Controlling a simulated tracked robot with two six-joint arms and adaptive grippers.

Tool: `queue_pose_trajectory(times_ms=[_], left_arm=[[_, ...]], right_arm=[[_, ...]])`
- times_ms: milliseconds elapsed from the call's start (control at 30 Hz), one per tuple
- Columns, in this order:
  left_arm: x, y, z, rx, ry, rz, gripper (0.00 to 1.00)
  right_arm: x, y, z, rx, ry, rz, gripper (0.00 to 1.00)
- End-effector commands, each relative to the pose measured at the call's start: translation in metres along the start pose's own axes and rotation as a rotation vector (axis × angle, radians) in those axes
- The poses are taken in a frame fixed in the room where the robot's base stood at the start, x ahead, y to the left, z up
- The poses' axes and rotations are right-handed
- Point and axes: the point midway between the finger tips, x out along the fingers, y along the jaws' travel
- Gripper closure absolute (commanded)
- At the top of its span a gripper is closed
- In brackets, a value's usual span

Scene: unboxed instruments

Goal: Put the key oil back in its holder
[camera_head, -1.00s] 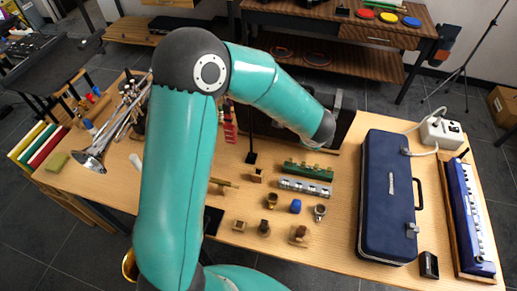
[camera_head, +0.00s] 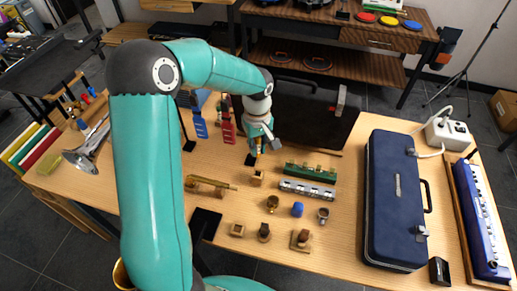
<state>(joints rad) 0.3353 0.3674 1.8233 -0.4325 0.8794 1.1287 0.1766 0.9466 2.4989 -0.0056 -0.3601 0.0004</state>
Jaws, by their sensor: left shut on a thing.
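My left gripper (camera_head: 261,142) hangs fingers down over the middle of the table, at the end of the teal arm. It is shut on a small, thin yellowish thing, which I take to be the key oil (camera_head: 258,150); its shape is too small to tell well. The thing points down above a small wooden block with a dark top (camera_head: 257,179), likely the holder. A gap seems to show between them, but I cannot tell whether they touch. My right gripper is not in view.
A green instrument piece (camera_head: 310,172) and a silver one (camera_head: 307,189) lie to the right. Nearby stand a brass cup (camera_head: 272,203), a blue piece (camera_head: 297,209) and small wooden blocks (camera_head: 237,230). A black case (camera_head: 310,112) stands behind; a blue case (camera_head: 395,200) lies right.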

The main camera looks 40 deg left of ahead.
Motion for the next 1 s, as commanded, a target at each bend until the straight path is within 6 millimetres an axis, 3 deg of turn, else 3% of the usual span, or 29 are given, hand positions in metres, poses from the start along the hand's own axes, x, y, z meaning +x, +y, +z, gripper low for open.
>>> queue_pose_trajectory(times_ms=[267,633,1000], left_arm=[[0.012,0.0,0.002,-0.045,0.002,0.011,1.0],[0.044,0.0,0.001,-0.041,0.002,0.01,1.0],[0.05,0.0,0.001,-0.04,0.003,0.011,1.0]], right_arm=[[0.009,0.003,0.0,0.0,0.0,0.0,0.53],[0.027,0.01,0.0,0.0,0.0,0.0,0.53],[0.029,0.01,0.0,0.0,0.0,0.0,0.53]])
